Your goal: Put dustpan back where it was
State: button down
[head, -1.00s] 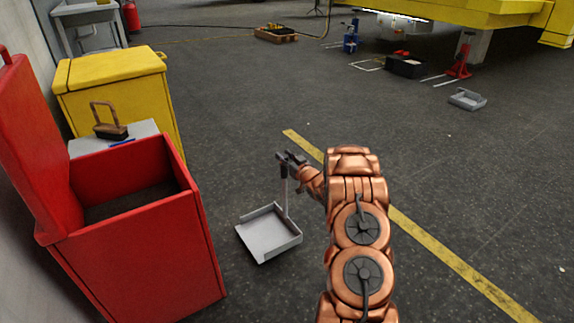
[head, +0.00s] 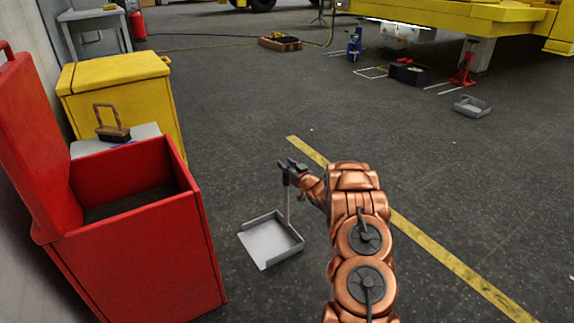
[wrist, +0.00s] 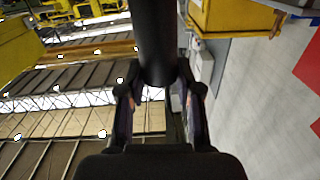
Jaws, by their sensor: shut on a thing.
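The dustpan (head: 270,241) is a light grey pan with an upright handle. It shows in the head view just right of the red bin. My gripper (head: 291,168) is shut on the top of its handle, and the pan hangs below it. I cannot tell whether the pan touches the floor. In the wrist view, a dark cylinder, seemingly the handle (wrist: 157,45), runs between the fingers of my gripper (wrist: 160,95); the pan itself is not seen there.
An open red bin (head: 150,240) stands at the left. Behind it are a brush (head: 113,132) on a grey surface and a yellow bin (head: 120,85). A grey tray (head: 472,106), a red jack stand (head: 463,65) and a black box (head: 409,73) lie far right. The middle floor is clear.

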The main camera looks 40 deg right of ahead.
jog(key=c, duration=0.8)
grip_release()
jog(key=shift+s, duration=0.1)
